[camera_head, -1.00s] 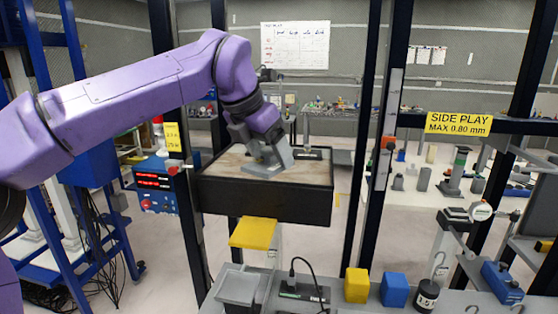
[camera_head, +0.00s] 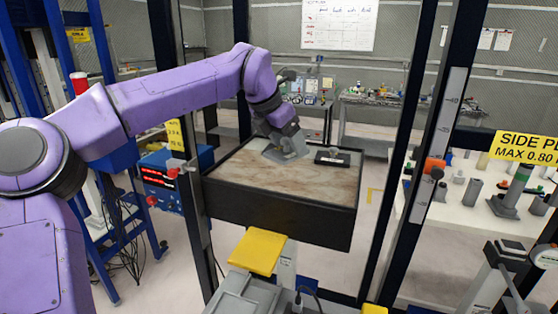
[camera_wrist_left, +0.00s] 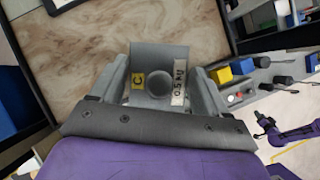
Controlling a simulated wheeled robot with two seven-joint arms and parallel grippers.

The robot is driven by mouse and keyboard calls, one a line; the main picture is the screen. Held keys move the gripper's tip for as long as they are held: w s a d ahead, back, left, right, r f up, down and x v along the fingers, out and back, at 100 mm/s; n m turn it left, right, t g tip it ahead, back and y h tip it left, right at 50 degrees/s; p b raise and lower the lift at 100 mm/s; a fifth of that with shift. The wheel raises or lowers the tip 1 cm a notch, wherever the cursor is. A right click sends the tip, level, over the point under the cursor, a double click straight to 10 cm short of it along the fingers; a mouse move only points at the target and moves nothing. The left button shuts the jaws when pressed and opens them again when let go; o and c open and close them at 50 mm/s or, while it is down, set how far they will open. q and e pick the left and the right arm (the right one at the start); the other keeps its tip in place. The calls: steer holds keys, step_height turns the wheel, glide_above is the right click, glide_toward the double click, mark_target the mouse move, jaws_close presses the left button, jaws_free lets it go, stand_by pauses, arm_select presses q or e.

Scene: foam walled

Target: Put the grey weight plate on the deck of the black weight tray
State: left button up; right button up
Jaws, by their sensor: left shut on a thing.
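The grey weight plate (camera_wrist_left: 157,58), with a yellow C label, a 0.5 kg label and a round knob, is between the fingers of my left gripper (camera_wrist_left: 158,88). In the head view my left gripper (camera_head: 284,137) is shut on the plate (camera_head: 287,156) over the back part of the tray deck. The black weight tray (camera_head: 275,218) has tall black sides and a brown marbled deck, which fills the upper left of the wrist view (camera_wrist_left: 70,65). I cannot tell whether the plate touches the deck. A small purple arm with a dark end (camera_wrist_left: 264,126) shows low right; its jaws are unclear.
A flat black item (camera_head: 333,159) lies on the deck, right of the plate. Dark upright posts (camera_head: 421,150) frame the tray. A yellow pad (camera_head: 257,251) sits below its front. A bench with fixtures (camera_head: 510,195) stands at right. The deck's front is clear.

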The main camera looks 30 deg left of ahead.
arm_select(q)
steer(key=w+a+f, duration=0.1)
steer(key=f, duration=0.1)
steer(key=w+a+f, duration=0.1)
steer(key=w+f, duration=0.1)
steer(key=w+a+f, duration=0.1)
steer(key=f, duration=0.1)
steer(key=shift+w+a+p, duration=0.2)
steer(key=shift+w+p, duration=0.15)
steer(key=shift+p, duration=0.05)
steer(key=f, duration=0.2)
steer(key=s+a+f, duration=0.1)
steer(key=shift+a+f+p, duration=0.1)
steer(key=shift+f+p, duration=0.15)
steer(key=shift+p, duration=0.05)
steer(key=shift+w+f, duration=0.3)
steer(key=shift+f, duration=0.05)
steer(key=o, duration=1)
steer(key=shift+f, duration=0.1)
steer(key=o, duration=0.4)
steer(key=shift+o, duration=0.2)
steer(key=shift+s, duration=0.15)
arm_select(e)
steer(key=shift+w+r, duration=0.35)
steer(key=shift+r, duration=0.55)
arm_select(q)
steer(key=shift+r, duration=0.25)
